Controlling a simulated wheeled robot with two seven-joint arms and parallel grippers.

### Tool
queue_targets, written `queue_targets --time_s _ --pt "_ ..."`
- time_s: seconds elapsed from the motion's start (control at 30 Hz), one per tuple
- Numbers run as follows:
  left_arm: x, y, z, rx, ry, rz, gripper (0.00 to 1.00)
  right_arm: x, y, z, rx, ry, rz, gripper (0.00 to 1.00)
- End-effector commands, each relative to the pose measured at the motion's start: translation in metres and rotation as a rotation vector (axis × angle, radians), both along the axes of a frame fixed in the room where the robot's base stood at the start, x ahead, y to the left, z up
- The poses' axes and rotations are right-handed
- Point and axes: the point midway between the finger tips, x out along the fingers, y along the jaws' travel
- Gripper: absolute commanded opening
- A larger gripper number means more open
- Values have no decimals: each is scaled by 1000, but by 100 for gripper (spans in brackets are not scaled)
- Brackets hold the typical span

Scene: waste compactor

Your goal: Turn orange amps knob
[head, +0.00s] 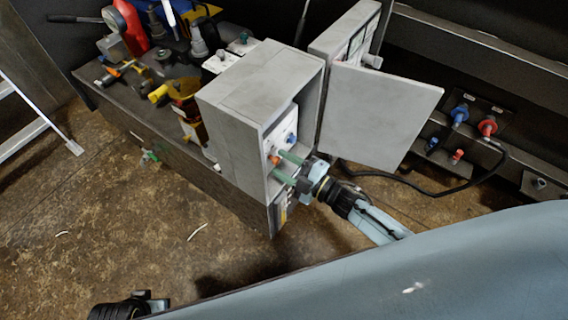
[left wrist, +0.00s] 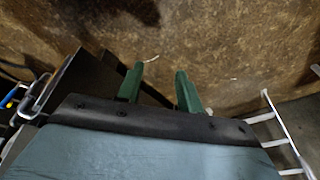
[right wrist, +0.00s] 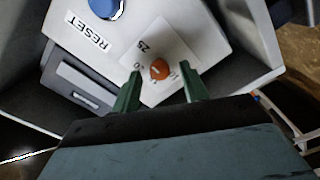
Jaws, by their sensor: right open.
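The orange amps knob (right wrist: 159,69) sits on a white panel with number marks around it, in the right wrist view. In the head view the knob (head: 275,160) shows small inside the open grey box (head: 232,115). My right gripper (right wrist: 158,90) is open, its green fingertips on either side of the knob and a little short of it; contact cannot be made out. In the head view the right gripper (head: 281,166) reaches into the box from the right. My left gripper (left wrist: 160,80) is open and empty above the brown floor, far from the box.
A blue button (right wrist: 104,6) beside a RESET label is near the knob. The box's open door (head: 380,115) stands to the right of the box. Tools crowd the dark bench (head: 115,95) at left. Blue and red connectors (head: 487,127) are at right. The floor is mostly clear.

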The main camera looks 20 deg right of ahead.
Motion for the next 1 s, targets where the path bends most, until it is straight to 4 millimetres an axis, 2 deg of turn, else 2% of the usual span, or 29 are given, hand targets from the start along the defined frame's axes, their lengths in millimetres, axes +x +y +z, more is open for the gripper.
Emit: queue_targets --time_s 0.07,0.13,0.3,0.6,0.8,1.0 --pt "0 1 0 0 -5 0 36 -7 -6 0 -1 3 -2 44" --pt "-4 9 -12 14 12 0 36 -16 -13 0 0 4 -2 44" --pt "-11 20 -29 27 24 2 36 -47 -37 0 -3 6 -1 44" --pt "-20 32 -48 41 34 4 36 -92 -72 0 -2 4 -1 44" --pt "-23 35 -53 43 38 5 36 -103 -81 0 -1 1 0 44" --pt "-23 35 -54 43 37 4 36 -104 -81 0 -1 1 0 44"
